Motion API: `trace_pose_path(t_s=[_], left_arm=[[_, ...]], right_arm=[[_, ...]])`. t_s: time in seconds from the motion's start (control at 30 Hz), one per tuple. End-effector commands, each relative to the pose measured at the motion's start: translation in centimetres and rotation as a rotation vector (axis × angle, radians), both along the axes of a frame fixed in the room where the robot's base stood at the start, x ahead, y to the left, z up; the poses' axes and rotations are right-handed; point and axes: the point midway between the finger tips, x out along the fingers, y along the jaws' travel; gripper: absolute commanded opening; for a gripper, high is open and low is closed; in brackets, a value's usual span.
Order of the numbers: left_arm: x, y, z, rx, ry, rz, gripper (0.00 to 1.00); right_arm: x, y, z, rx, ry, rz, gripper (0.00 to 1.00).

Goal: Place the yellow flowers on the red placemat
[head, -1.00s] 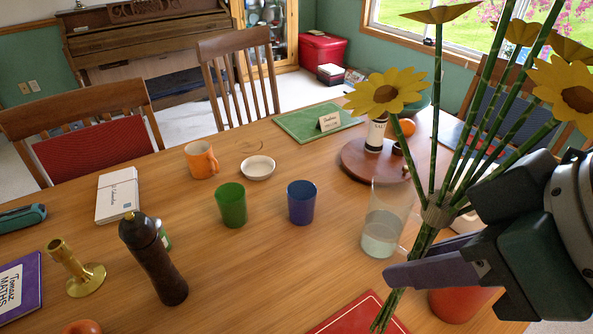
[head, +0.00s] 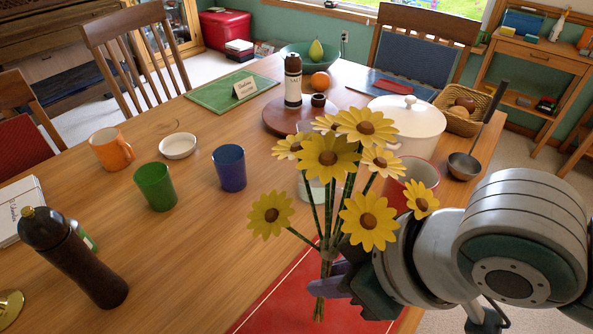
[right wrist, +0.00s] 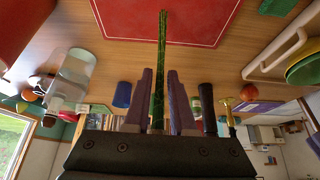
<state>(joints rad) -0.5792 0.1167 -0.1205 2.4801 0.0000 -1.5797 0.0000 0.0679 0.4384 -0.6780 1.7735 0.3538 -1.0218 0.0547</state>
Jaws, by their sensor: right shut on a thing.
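The bunch of yellow flowers (head: 330,157) is held upright, blooms up, with its stems in my right gripper (head: 332,284). In the right wrist view the green stems (right wrist: 158,60) pass between the two closed fingers (right wrist: 160,88). The red placemat (head: 272,302) lies at the table's front edge, below and behind the stems. Part of it is hidden by the flowers and my arm. The placemat also shows at the top of the right wrist view (right wrist: 190,20). The stem ends look above the mat; I cannot tell whether they touch it. My left gripper is out of view.
A blue cup (head: 229,168), a green cup (head: 155,187) and a dark pepper mill (head: 75,258) stand left of the mat. Behind the flowers are a partly hidden clear glass, a white pot (head: 412,125) and a round wooden board (head: 277,118). Bare table lies left of the mat.

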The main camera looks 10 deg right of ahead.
Motion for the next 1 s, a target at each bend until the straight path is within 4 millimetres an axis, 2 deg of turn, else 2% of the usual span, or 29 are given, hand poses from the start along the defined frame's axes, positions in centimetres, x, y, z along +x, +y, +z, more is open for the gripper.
trace_pose_path(t_s=[0.1, 0.2, 0.6, 0.63, 0.87, 1.0], left_arm=[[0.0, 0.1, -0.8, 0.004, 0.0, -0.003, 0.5], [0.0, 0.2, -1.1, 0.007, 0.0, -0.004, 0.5], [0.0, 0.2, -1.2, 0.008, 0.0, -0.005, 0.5], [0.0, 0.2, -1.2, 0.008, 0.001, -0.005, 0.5], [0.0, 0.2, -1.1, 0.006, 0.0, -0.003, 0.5], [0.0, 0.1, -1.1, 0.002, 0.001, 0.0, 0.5]], right_arm=[[-0.1, 0.0, -2.2, -0.001, 0.004, -0.001, 0.0], [0.0, 0.0, -3.2, -0.001, 0.003, -0.002, 0.0], [0.0, 0.0, -3.6, 0.0, 0.001, -0.001, 0.0], [0.0, 0.0, -3.6, 0.0, 0.001, -0.001, 0.25], [0.0, 0.0, -3.5, 0.0, 0.001, -0.001, 0.51], [0.0, 0.0, -3.5, 0.0, 0.001, -0.001, 0.53]])
